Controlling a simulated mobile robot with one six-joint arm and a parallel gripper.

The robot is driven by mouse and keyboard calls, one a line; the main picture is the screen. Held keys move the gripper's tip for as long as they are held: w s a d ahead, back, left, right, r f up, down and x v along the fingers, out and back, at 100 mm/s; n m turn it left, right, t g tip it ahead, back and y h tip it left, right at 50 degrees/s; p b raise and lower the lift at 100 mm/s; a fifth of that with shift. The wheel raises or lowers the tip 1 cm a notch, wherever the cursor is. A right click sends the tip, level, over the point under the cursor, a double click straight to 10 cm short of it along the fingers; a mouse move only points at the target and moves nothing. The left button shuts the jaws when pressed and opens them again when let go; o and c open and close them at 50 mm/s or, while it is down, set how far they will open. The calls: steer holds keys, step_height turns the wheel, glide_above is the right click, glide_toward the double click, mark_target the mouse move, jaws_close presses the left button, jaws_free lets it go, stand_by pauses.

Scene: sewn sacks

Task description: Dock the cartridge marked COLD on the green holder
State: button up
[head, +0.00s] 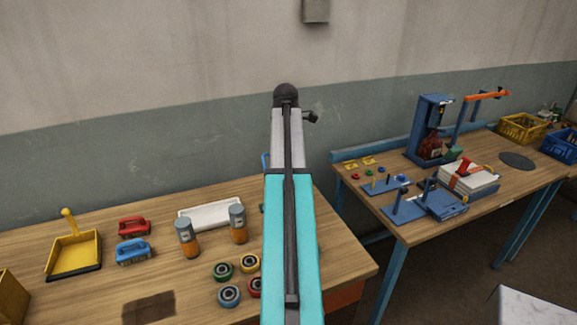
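Two upright cylinders with grey tops and orange lower bands, which look like cartridges, stand on the left table: one on the left (187,240) and one on the right (238,226). I cannot read any marking on either. In front of them lie several round black-centred pieces with coloured rims. The green-rimmed one (222,270) looks like the green holder and seems empty. My arm rises through the middle of the view and hides part of the table. My gripper's fingers do not show.
A yellow dustpan (74,252), red block (134,226), blue block (133,252) and white tray (208,214) are on the left table. Yellow (248,263) and blue (229,295) rims lie beside the green one. The right table (400,229) holds blue fixtures and crates.

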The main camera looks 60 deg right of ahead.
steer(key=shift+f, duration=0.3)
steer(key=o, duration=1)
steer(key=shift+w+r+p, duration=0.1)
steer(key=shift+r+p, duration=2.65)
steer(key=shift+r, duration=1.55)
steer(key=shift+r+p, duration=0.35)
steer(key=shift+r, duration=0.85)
